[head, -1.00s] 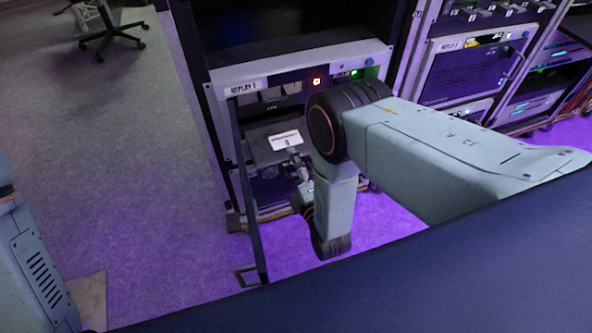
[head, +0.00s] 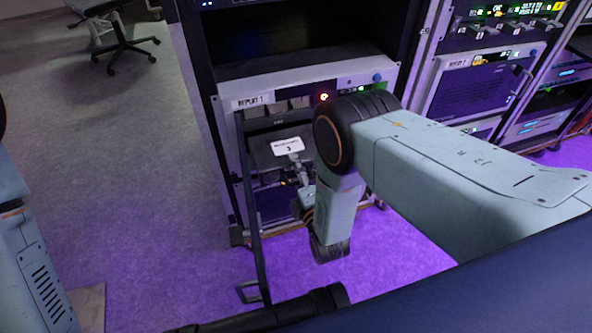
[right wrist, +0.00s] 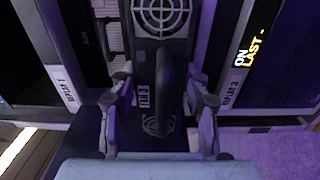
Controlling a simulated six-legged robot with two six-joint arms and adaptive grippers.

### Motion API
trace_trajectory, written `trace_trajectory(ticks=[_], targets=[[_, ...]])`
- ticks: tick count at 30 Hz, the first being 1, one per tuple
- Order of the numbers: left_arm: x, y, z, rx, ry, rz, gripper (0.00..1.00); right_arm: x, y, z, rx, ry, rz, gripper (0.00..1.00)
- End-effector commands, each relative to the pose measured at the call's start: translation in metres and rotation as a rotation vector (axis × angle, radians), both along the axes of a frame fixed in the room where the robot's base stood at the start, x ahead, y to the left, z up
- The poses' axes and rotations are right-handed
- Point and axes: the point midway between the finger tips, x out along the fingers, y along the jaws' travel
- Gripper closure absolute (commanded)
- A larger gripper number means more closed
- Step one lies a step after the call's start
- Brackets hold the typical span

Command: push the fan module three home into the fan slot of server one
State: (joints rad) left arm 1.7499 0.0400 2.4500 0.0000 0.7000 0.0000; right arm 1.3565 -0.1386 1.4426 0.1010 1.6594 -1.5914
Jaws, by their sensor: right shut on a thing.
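Fan module three is a dark block with a white label numbered 3 (head: 278,158). It stands at the open front of server one (head: 350,80), the unit labelled REPLAY 1. In the right wrist view the module (right wrist: 160,52) shows a round fan grille, a FAN 3 label and a dark upright handle. My right gripper (head: 300,172) is at the module's near end. The slot's inside and the module's far end are mostly hidden. My left gripper is out of view.
Server one's open front door (head: 253,215) swings out toward me just left of my right gripper. Other fan modules (head: 299,102) sit in server one's bay. Another rack (head: 465,80) stands to the right. The floor at left is open, with an office chair (head: 118,40) at the back.

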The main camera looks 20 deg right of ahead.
Motion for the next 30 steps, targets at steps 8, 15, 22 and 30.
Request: trace_trajectory(ticks=[8,15,22,30], targets=[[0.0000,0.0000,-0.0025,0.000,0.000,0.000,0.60,0.0007,0.0004,0.0017,0.000,-0.019,-0.001,1.00],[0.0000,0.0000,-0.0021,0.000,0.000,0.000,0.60,0.0007,0.0004,0.0019,0.000,-0.019,-0.001,1.00],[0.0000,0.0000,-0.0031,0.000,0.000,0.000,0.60,0.0017,0.0006,0.0019,0.001,-0.019,0.000,1.00],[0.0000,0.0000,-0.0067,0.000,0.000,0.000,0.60,0.0074,0.0008,0.0012,0.001,-0.018,0.000,1.00]])
